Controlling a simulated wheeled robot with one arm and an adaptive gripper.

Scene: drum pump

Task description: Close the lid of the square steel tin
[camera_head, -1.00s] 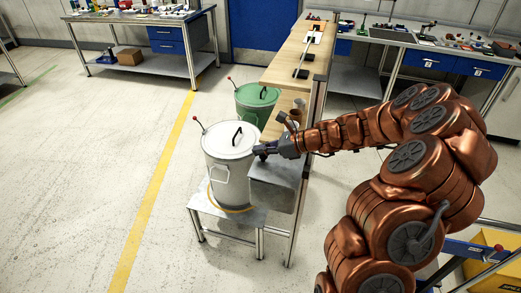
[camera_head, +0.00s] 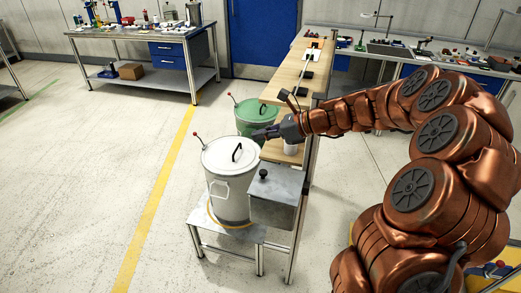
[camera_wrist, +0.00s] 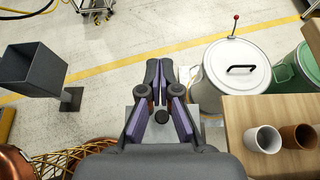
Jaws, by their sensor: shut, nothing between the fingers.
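The square steel tin (camera_head: 274,213) is grey and stands right of the tall white lidded drum, beside the bench post. Its lid (camera_head: 287,181) lies across the top and looks flat. A round black knob (camera_head: 263,174) sits on the lid. My gripper (camera_head: 258,136) is above and behind the tin, apart from it, with the fingers together and empty. In the wrist view my gripper (camera_wrist: 159,66) is shut, with the knob (camera_wrist: 162,116) showing between the finger links. My gripper hides much of the lid there.
The white drum (camera_head: 230,185) stands close on the left, with a red-tipped lever. A green drum (camera_head: 254,114) is behind. The wooden bench (camera_head: 287,84) and its post are close on the right. A white cup (camera_wrist: 263,139) and a brown cup (camera_wrist: 298,136) stand near the gripper. Floor at left is clear.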

